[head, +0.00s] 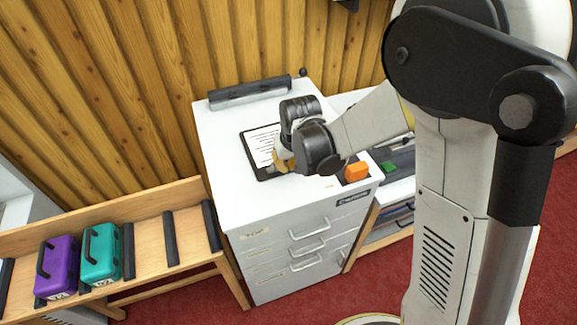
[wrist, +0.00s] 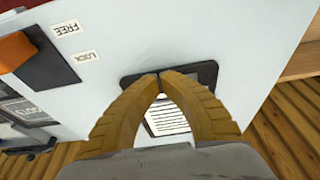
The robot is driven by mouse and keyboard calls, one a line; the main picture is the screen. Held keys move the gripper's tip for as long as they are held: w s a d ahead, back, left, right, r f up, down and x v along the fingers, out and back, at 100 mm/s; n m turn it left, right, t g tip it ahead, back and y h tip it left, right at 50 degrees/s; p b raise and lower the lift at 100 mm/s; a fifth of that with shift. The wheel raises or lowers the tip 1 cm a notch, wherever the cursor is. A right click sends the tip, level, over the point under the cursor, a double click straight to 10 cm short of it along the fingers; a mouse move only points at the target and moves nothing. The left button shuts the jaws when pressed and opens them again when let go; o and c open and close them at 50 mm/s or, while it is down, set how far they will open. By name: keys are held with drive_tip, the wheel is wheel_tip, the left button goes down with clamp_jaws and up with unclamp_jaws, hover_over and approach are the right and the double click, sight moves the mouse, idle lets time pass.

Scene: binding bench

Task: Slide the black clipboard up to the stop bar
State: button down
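The black clipboard (head: 262,174) with a white sheet of lined paper lies flat on the white cabinet top. It also shows in the wrist view (wrist: 207,72), partly hidden behind my fingers. The dark grey stop bar (head: 250,93) lies along the back edge of the cabinet top, with a strip of bare white surface between it and the clipboard. My gripper (head: 279,167) is at the clipboard's near edge. In the wrist view its yellow fingertips (wrist: 160,74) meet over that edge. I cannot tell whether they touch it, and nothing shows pinched between them.
An orange lever (wrist: 16,50) on a black plate sits near the cabinet's front right corner, beside FREE and LOCK labels; it lies by FREE. A wooden rack with purple (head: 58,264) and teal (head: 101,252) cases stands at left. A wooden wall rises behind the bar.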

sight(270, 136)
drive_tip(key=w+a, duration=0.1)
drive_tip(key=w, duration=0.4)
drive_tip(key=w+a, duration=0.1)
drive_tip(key=w, duration=0.4)
drive_tip(key=w+a+b, duration=0.1)
drive_tip(key=w+a, duration=0.1)
drive_tip(key=w, duration=0.2)
drive_tip(key=shift+w+a, duration=0.1)
drive_tip(key=shift+w, duration=0.3)
